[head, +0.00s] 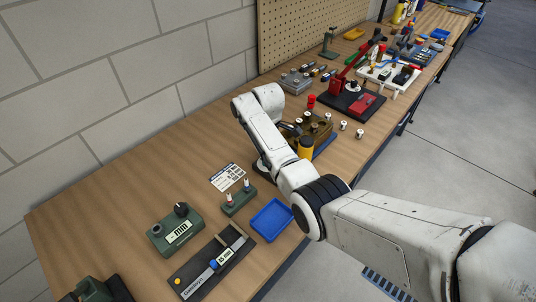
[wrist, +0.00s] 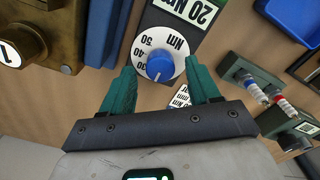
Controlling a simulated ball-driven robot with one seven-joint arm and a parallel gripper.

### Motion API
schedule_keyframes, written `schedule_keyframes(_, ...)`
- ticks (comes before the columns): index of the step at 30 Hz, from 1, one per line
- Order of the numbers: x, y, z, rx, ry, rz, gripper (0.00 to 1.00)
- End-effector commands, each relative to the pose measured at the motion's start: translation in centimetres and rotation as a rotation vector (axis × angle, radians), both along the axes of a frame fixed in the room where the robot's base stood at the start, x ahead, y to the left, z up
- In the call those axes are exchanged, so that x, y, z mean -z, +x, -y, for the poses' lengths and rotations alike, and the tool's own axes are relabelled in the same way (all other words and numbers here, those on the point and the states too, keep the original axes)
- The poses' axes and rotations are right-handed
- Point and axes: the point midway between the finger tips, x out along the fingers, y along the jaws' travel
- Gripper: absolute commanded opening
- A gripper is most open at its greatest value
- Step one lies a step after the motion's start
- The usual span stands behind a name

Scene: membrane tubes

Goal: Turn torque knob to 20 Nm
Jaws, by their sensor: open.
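A round blue knob (wrist: 160,67) sits on a white dial (wrist: 148,44) marked Nm, with 30, 40 and 50 legible, in the wrist view. The dial is on a dark box (wrist: 158,17) with a label reading 20 Nm (wrist: 192,10). The knob's exact setting is too small to tell. My gripper (wrist: 160,72) is open, its teal fingers apart on the left and right of the knob, with gaps showing; depth to the knob is unclear. In the head view my arm hides the gripper and I cannot make out this knob.
A brass fixture (wrist: 22,38) stands left of the dial in the wrist view. A blue tray (head: 271,220), a green holder with two small posts (head: 239,200) and a green box with a black knob (head: 176,232) stand on the wooden bench (head: 130,190). A red press (head: 352,95) stands farther back.

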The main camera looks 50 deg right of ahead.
Motion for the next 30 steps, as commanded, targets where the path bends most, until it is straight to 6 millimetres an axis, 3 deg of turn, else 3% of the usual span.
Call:
schedule_keyframes(9,-6.0,0.1,0.0,0.000,-0.002,0.005,0.61)
schedule_keyframes(15,-8.7,0.1,0.0,0.000,-0.001,0.003,0.61)
schedule_keyframes(30,-9.6,0.0,0.0,-0.001,0.000,0.001,0.61)
